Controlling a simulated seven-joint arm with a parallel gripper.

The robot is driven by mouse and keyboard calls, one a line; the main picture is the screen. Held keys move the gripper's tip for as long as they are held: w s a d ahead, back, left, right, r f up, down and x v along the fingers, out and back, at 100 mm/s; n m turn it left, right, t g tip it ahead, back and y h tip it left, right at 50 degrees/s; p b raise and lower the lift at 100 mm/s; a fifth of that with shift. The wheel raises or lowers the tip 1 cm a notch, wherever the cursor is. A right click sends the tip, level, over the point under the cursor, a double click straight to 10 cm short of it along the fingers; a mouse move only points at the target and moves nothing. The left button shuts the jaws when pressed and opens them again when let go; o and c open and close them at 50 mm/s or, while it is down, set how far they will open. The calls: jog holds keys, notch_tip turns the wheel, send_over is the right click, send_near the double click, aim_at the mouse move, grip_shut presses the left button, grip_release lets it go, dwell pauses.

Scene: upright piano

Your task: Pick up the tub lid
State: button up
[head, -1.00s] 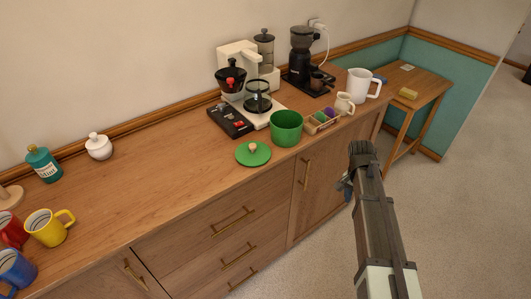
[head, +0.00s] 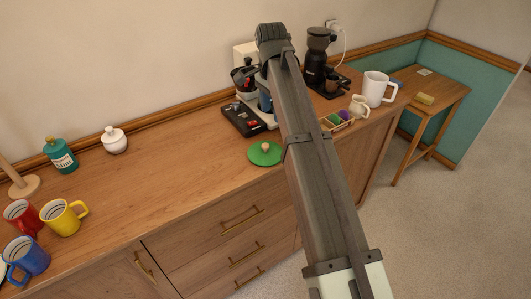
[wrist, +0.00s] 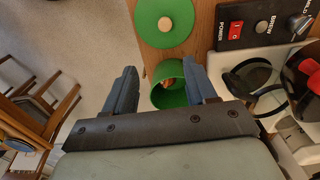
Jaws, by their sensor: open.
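The tub lid is a flat green disc with a small pale wooden knob. In the head view the lid (head: 257,158) lies on the wooden counter, just left of my arm. In the wrist view the lid (wrist: 150,38) is at the top, beyond the fingertips. My gripper (wrist: 160,67) is open and empty, with two blue fingers spread apart. The green tub (wrist: 166,97) shows between and below the fingers in the wrist view; my arm hides it in the head view. My gripper is mostly hidden behind my arm there.
The coffee maker (wrist: 258,57) with its switch panel and glass jug is close on the right in the wrist view. A black grinder (head: 318,62), white mug (head: 374,88) and cream jug (head: 358,106) stand further right. The counter (head: 170,185) left of the lid is clear.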

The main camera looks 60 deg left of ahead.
jog(key=s, duration=0.1)
send_over(266, 145)
jog(key=f, duration=0.8)
jog(key=shift+w+f, duration=0.1)
jog(key=shift+w, duration=0.1)
jog(key=shift+s+a+f, duration=0.1)
jog(key=shift+f, duration=1.35)
jog(key=shift+s+a+f, duration=0.1)
jog(key=shift+f, duration=1.3)
jog(key=shift+c, duration=0.4)
grip_shut()
